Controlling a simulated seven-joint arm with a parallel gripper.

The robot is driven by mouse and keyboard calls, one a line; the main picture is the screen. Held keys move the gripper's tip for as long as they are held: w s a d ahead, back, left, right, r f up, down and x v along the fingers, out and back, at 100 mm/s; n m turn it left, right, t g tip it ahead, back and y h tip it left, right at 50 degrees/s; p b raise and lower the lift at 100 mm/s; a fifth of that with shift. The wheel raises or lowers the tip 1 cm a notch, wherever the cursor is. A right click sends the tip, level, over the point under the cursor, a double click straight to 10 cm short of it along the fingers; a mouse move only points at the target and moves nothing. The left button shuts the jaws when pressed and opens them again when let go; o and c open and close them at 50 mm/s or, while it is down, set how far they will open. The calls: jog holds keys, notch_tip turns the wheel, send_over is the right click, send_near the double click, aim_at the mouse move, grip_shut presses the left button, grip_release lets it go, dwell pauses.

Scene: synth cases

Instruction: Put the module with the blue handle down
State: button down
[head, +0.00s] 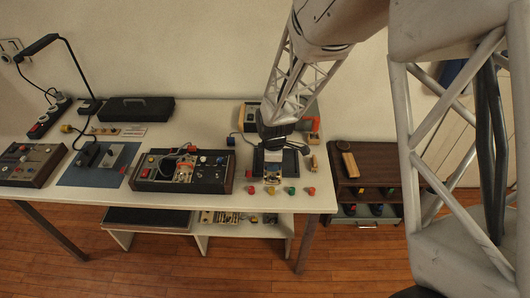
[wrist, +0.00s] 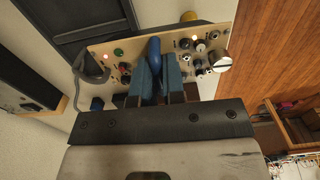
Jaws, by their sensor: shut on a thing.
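My gripper (wrist: 158,75) is shut on the blue handle in the wrist view. In the head view my gripper (head: 273,145) points down at the right end of the white table, and the module (head: 272,170) shows small below it. A dark flat tray or case (wrist: 62,22) lies beside and below the module in the wrist view. Whether the module touches anything underneath cannot be told.
Several coloured knobs (head: 291,190) lie along the table's front right edge. A control box (head: 183,170) stands left of my gripper, and an orange-ended device (head: 312,125) behind it. A brown cabinet (head: 370,160) stands right of the table. Bare white tabletop (head: 200,115) shows behind the control box.

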jog(key=w+a, duration=0.1)
jog(key=w, duration=0.5)
jog(key=w+a, duration=0.1)
jog(key=w, duration=0.2)
jog(key=shift+w+a+f, duration=0.1)
jog(key=shift+a+f, duration=0.25)
jog(key=shift+f, duration=0.05)
jog(key=shift+w+a+f, duration=0.1)
jog(key=shift+w, duration=0.35)
jog(key=shift+f, duration=1.75)
jog(key=c, duration=1.2)
grip_release()
jog(key=shift+f, duration=0.1)
notch_tip(320, 180, up, 12)
